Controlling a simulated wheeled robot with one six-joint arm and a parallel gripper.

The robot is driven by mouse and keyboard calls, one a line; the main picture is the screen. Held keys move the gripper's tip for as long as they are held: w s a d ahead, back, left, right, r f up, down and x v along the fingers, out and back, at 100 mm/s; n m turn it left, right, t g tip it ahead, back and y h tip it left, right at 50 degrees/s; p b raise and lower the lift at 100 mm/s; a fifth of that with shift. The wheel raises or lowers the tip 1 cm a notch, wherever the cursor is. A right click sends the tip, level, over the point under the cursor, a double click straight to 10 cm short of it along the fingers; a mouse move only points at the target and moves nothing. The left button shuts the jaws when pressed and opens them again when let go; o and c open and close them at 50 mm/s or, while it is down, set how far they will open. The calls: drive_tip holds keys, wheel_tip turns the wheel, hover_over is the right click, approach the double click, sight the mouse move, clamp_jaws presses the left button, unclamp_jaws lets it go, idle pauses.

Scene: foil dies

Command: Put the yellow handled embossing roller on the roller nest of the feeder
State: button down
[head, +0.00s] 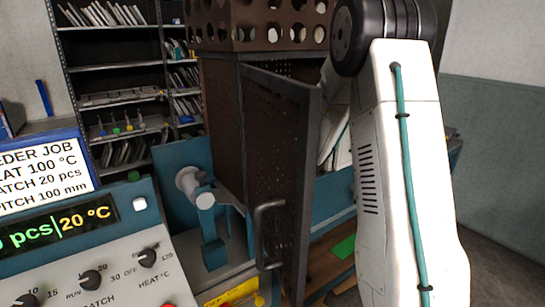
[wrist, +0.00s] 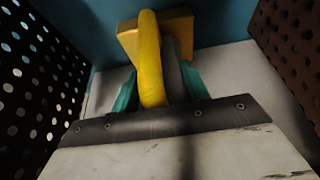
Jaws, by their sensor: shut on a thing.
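In the wrist view, my gripper (wrist: 160,92) has teal fingers shut on the yellow handled embossing roller (wrist: 150,55). Its curved yellow handle runs between the fingers, with a dark grey part beside it and a yellow block-like part behind. The roller's working surface cannot be made out. In the head view my gripper and the roller are hidden behind my white arm and the open dark door. The feeder (head: 180,160) shows as blue-green panels behind the control box. I cannot identify the roller nest in either view.
A perforated dark wall (wrist: 35,90) is close at left in the wrist view, and a brown perforated panel (wrist: 290,40) at right. The dark door (head: 285,170) with its handle stands open beside my arm. A control panel (head: 90,250) is at front left; shelves (head: 120,80) stand behind.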

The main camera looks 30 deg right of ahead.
drive_tip(key=c, duration=0.7)
unclamp_jaws()
drive_tip(key=shift+f, duration=0.1)
drive_tip(key=shift+s+r, duration=0.2)
drive_tip(key=shift+r, duration=0.05)
drive_tip(key=v, duration=1.1)
drive_tip(key=shift+s+r, duration=0.15)
drive_tip(key=shift+s, duration=0.15)
